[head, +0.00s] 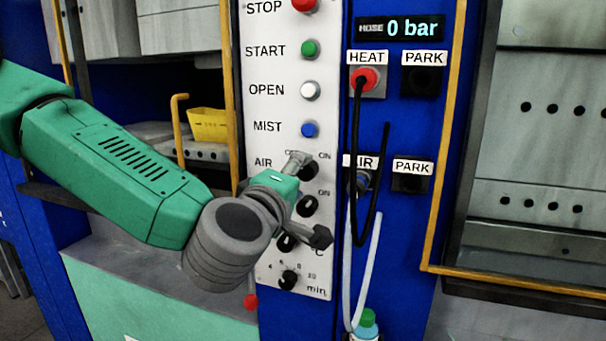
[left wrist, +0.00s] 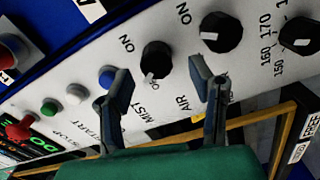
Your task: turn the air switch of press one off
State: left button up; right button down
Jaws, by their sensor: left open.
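The white control panel of the press (head: 290,120) carries the AIR switch (head: 309,171), a black round knob with OFF and ON marks, partly hidden by a finger. My left gripper (head: 309,198) is open in front of the panel, one finger by the AIR knob and the other lower down. In the left wrist view my left gripper (left wrist: 165,84) has its fingers spread, with the AIR knob (left wrist: 155,60) beyond them and between them. It looks clear of both fingers. A pale mark shows on the knob's lower edge, but its setting is hard to read. My right gripper is out of view.
The blue MIST button (head: 309,130) sits just above the AIR knob, and another black knob (head: 307,206) just below. Right of the panel, a black hose (head: 354,150) and a white hose (head: 365,265) hang. The display (head: 400,28) reads 0 bar. A yellow frame (head: 446,150) stands further right.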

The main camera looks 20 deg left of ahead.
pick_arm(q)
jog(key=s, duration=0.4)
jog(key=shift+s+a+f, duration=0.1)
jog(key=shift+s+a, duration=0.05)
jog(key=shift+s, duration=0.05)
jog(key=s+d+f+m+g+h+b, duration=0.1)
jog(key=s+f+m+g, duration=0.15)
jog(key=f, duration=0.75)
jog(key=s+f+m+g, duration=0.2)
jog(key=f+m+g, duration=0.1)
jog(key=f, duration=0.7)
jog(key=s+d+f+m+g+h+b, duration=0.1)
jog(key=s+f+m+g, duration=0.2)
jog(key=f, duration=0.8)
jog(key=s+a+f+m+g+y, duration=0.1)
jog(key=s+a+f+m+g, duration=0.2)
jog(key=s+a+f, duration=0.3)
jog(key=s+a+f+m+g+y+b, duration=0.1)
jog(key=s+a+f+m+g, duration=0.3)
jog(key=s+f, duration=1)
jog(key=s+a+g, duration=0.2)
jog(key=shift+a+y, duration=0.3)
jog(key=shift+a, duration=0.05)
